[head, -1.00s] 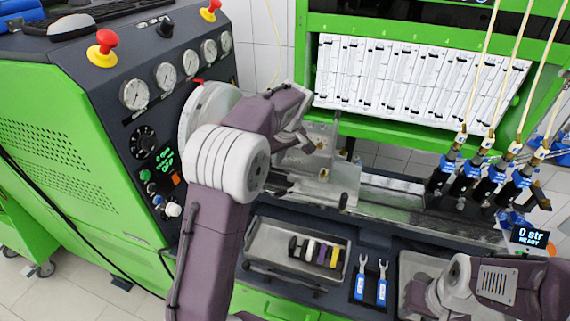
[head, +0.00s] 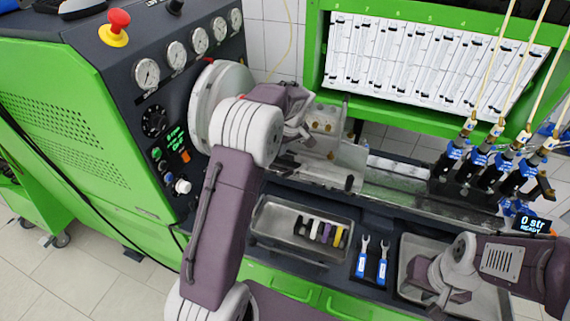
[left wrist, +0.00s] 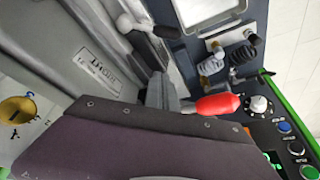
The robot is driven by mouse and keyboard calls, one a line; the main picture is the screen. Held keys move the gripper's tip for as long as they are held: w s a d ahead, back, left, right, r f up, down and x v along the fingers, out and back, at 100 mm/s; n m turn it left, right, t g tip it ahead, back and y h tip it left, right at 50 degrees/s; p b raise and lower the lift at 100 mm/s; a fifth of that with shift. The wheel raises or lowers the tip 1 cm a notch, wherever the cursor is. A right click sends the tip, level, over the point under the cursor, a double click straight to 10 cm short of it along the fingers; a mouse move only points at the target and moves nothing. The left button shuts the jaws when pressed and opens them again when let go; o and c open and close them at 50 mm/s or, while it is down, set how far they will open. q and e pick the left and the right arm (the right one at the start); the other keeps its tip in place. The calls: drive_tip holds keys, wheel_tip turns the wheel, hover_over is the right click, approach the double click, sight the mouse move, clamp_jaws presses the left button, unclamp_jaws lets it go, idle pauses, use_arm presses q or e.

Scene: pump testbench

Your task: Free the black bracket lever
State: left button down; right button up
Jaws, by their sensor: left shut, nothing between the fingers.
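My left gripper (head: 303,127) is shut and empty, beside the grey bracket plates (head: 345,156) at the left end of the bench rail in the head view. A small black lever (head: 349,183) sticks up at the foot of these plates, and a dark upright bar (head: 345,106) stands behind them. I cannot tell for sure which is the bracket lever. The left wrist view shows a red-handled lever (left wrist: 217,103) and a black-knobbed lever (left wrist: 143,22) close by; the fingertips are not clear there. My right gripper (head: 450,296) is over the right tray, its fingers unclear.
The green test stand's gauge panel (head: 172,62) and round grey flange (head: 204,92) are close to my left arm. A metal tray (head: 262,217) holds several coloured pieces. Two blue-handled wrenches (head: 372,265) lie right of it. Blue-collared injectors (head: 478,160) with hoses stand at right.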

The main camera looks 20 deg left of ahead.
sight(285, 165)
use_arm(q)
drive_tip(key=x, duration=0.4)
drive_tip(key=shift+r+p, duration=0.1)
drive_tip(key=shift+p, duration=0.2)
drive_tip(key=s+d+f, duration=0.1)
drive_tip(key=s+d, duration=0.1)
drive_tip(key=d, duration=0.1)
drive_tip(key=shift+s+f+p, duration=0.1)
drive_tip(key=shift+f+p, duration=0.2)
drive_tip(key=shift+f, duration=0.1)
drive_tip(key=shift+a+f, duration=0.1)
